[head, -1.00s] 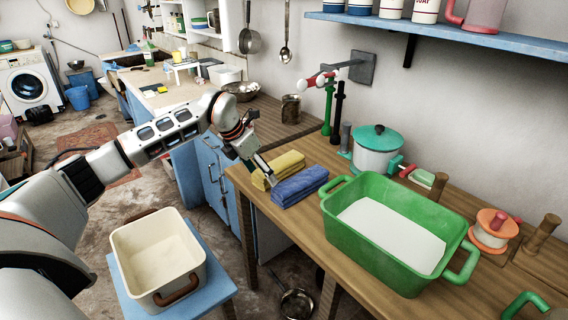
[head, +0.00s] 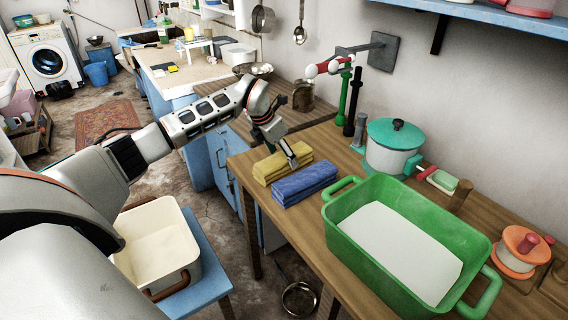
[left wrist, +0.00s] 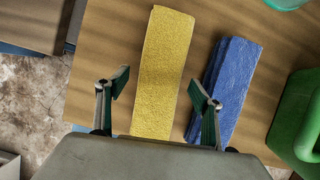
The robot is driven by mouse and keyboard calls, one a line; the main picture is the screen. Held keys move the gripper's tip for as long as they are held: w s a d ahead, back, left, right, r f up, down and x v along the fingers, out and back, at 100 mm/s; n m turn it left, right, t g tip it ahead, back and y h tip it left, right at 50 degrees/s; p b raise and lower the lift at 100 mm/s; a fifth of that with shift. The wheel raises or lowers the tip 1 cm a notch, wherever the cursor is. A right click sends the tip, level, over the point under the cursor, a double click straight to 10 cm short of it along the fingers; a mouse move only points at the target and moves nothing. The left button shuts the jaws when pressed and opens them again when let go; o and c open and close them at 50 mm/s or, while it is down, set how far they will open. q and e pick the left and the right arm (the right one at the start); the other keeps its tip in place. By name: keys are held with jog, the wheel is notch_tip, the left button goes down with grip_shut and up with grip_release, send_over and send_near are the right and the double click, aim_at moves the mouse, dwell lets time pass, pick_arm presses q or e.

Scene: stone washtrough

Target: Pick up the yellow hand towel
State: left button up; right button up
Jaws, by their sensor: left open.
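The yellow hand towel (head: 282,162) lies folded on the wooden table, at its left end. In the left wrist view the towel (left wrist: 162,70) runs up from between the fingers. My left gripper (head: 282,150) is open above the towel. In the left wrist view its two fingers (left wrist: 158,92) stand apart on either side of the towel, the right finger over the gap toward a folded blue towel (left wrist: 232,75). The blue towel (head: 304,183) lies close beside the yellow one. I cannot tell the gripper's exact height above the towel. My right gripper is not in view.
A green tub (head: 345,240) with a white bottom stands right of the towels. A teal-lidded pot (head: 388,158) stands behind it. Dark and green upright posts (head: 343,95) rise near the wall. A cream basin (head: 160,260) sits on a blue stool at lower left.

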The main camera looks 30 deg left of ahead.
pick_arm(q)
jog(key=shift+x, duration=0.95)
jog(key=shift+r, duration=0.1)
jog(key=c, duration=1.3)
jog(key=shift+r, duration=0.15)
